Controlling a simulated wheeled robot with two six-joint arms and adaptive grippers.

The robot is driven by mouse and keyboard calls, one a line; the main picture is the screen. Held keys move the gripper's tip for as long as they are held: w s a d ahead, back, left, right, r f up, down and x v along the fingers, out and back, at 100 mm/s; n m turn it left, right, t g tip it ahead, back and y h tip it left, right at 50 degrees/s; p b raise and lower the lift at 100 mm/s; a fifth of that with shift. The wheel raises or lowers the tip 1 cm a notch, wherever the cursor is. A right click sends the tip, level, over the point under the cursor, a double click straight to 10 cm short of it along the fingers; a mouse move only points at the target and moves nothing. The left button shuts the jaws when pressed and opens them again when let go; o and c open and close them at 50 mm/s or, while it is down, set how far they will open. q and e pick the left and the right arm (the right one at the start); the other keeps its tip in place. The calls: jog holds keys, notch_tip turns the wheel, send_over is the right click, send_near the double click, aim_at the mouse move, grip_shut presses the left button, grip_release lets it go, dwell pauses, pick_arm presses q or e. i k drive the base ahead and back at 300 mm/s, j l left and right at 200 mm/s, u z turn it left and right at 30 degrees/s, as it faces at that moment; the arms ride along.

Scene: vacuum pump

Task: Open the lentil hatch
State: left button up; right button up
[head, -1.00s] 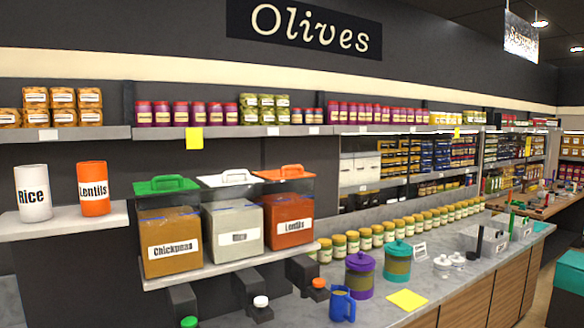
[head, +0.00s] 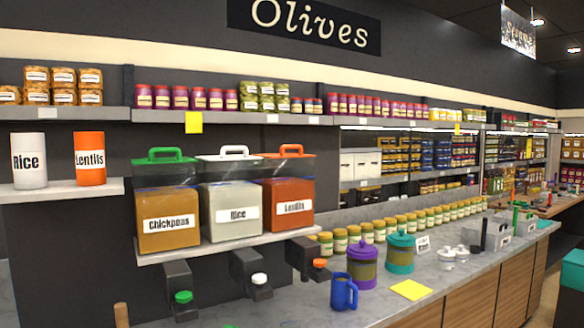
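The lentil bin (head: 287,205) is a clear container with orange contents, labelled Lentils, at the right end of the bin shelf. Its hatch, an orange lid with a handle (head: 290,152), appears to be down on top of the bin. A dark dispenser (head: 303,254) with an orange knob (head: 319,263) sits below it. Neither of my grippers is in view.
Chickpeas (head: 168,206) and rice (head: 231,202) bins stand left of it. An orange lentils canister (head: 90,160) and a white rice canister (head: 29,162) stand on the left shelf. A blue mug (head: 343,291), purple jar (head: 361,266) and teal jar (head: 401,258) stand on the counter.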

aim_at(282, 155)
jog(key=l+u, duration=0.1)
jog(key=u, duration=0.4)
jog(key=i+l+u, duration=0.1)
jog(key=u, duration=0.4)
jog(key=l+u, duration=0.25)
jog(key=u, duration=0.2)
jog(key=l+u, duration=0.15)
jog(key=l, duration=0.3)
jog(key=l+u, duration=0.15)
jog(key=l, duration=0.3)
jog(key=k+l+u, duration=0.15)
jog(key=l, duration=0.3)
jog(key=l+u, duration=0.15)
jog(key=l, duration=0.3)
jog(key=k+l+u, duration=0.15)
jog(key=l, duration=0.25)
jog(key=k+l+u, duration=0.15)
jog(key=l, duration=0.25)
jog(key=k+l+u, duration=0.15)
jog(key=l, duration=0.25)
jog(key=k+l+u, duration=0.15)
jog(key=l, duration=0.2)
